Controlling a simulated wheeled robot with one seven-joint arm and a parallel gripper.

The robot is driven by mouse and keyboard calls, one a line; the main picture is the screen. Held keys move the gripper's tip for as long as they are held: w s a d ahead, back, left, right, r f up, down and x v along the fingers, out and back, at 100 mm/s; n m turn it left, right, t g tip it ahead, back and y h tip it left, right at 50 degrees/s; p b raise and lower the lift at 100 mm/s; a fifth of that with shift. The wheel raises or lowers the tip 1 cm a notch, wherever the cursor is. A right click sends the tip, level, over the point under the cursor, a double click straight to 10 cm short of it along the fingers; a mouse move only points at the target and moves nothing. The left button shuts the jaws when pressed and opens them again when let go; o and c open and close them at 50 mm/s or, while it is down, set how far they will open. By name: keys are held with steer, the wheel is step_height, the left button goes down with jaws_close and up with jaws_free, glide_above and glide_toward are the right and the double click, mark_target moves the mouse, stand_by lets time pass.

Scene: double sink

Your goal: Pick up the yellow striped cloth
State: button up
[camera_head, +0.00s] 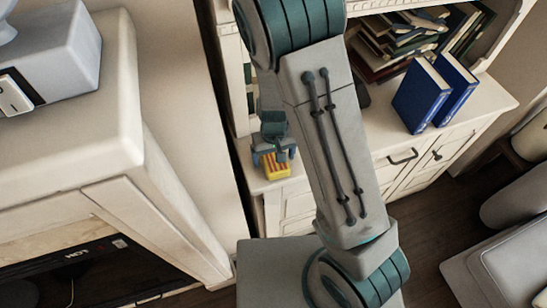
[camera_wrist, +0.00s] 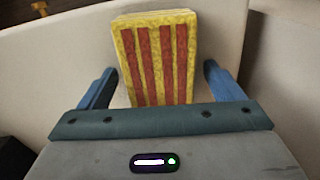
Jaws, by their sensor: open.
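The yellow striped cloth (camera_wrist: 158,62) is a folded block with red stripes. In the head view the cloth (camera_head: 278,171) lies on the pale cabinet top, near its left end. My gripper (camera_wrist: 160,82) is open, with one blue finger on each side of the cloth in the wrist view. Gaps show between the fingers and the cloth, so neither finger appears to touch it. In the head view my gripper (camera_head: 272,156) is over the cloth and hides part of it.
Two blue books (camera_head: 436,92) stand on the cabinet top (camera_head: 385,143) to the right. Shelves of books (camera_head: 395,45) are behind. A pale mantel-like ledge (camera_head: 75,125) with a grey box (camera_head: 60,50) stands at the left. A grey seat (camera_head: 505,265) is at lower right.

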steer(key=c, duration=1)
steer(key=shift+c, duration=0.3)
steer(key=shift+r, duration=0.15)
steer(key=shift+r, duration=0.65)
step_height(320, 180, up, 3)
steer(key=shift+f, duration=0.1)
steer(key=s+d+r, duration=0.1)
steer(key=d+r, duration=0.2)
steer(key=d, duration=0.2)
steer(key=s+d+r+b, duration=0.1)
steer(key=s+d+r, duration=0.1)
steer(key=d, duration=0.4)
steer(key=shift+s+d+r, duration=0.15)
steer(key=shift+r, duration=0.65)
